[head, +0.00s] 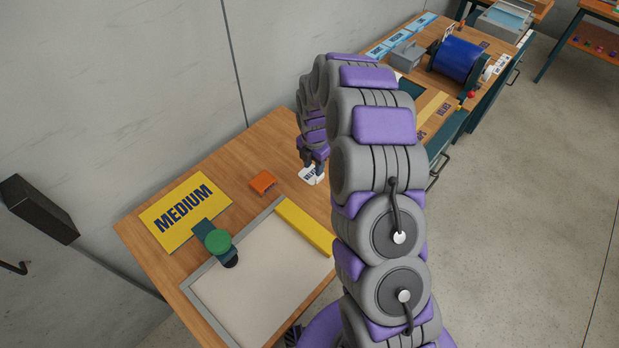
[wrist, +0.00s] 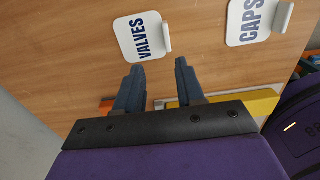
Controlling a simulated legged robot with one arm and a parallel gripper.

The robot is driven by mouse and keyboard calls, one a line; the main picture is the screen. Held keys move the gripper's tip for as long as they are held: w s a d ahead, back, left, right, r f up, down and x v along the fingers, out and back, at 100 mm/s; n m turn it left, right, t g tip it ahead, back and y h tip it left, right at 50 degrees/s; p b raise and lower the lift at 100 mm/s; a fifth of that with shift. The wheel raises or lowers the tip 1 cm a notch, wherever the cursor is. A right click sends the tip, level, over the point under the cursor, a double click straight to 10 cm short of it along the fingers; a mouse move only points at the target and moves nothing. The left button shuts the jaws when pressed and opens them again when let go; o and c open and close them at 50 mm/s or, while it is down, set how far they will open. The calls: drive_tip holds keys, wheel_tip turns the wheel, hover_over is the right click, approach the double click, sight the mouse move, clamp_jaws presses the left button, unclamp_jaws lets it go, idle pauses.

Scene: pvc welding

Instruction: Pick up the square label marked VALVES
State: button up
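The square VALVES label (wrist: 138,38) is white with dark blue lettering and a small pale tab on one edge. It lies on the wooden table (wrist: 60,55), just beyond my fingertips in the wrist view. My gripper (wrist: 157,66) is open, with nothing between its two fingers. In the head view my gripper (head: 314,166) hangs over the table beside a white label (head: 310,177); its lettering is partly hidden, so I cannot tell which label it is. A similar CAPS label (wrist: 248,20) lies to the right of VALVES in the wrist view.
An orange block (head: 263,182) and a yellow bar (head: 304,226) are near my gripper. A framed pale board (head: 255,290), a green knob (head: 217,241) and a yellow MEDIUM sign (head: 160,222) occupy the near table. A blue roll (head: 458,60) stands on the farther bench.

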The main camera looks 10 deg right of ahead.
sight(322, 176)
drive_tip(key=d+f+b, duration=0.1)
drive_tip(key=d+f, duration=0.1)
drive_tip(key=d, duration=0.1)
drive_tip(key=shift+f, duration=0.4)
drive_tip(key=f, duration=0.1)
drive_tip(key=a+f, duration=0.1)
drive_tip(key=f, duration=0.1)
drive_tip(key=shift+b, duration=0.4)
drive_tip(key=shift+a, duration=0.3)
drive_tip(key=shift+d, duration=0.55)
drive_tip(key=c, duration=0.4)
drive_tip(key=shift+d, duration=0.2)
drive_tip(key=shift+c, duration=1.2)
drive_tip(key=shift+a, duration=0.6)
clamp_jaws()
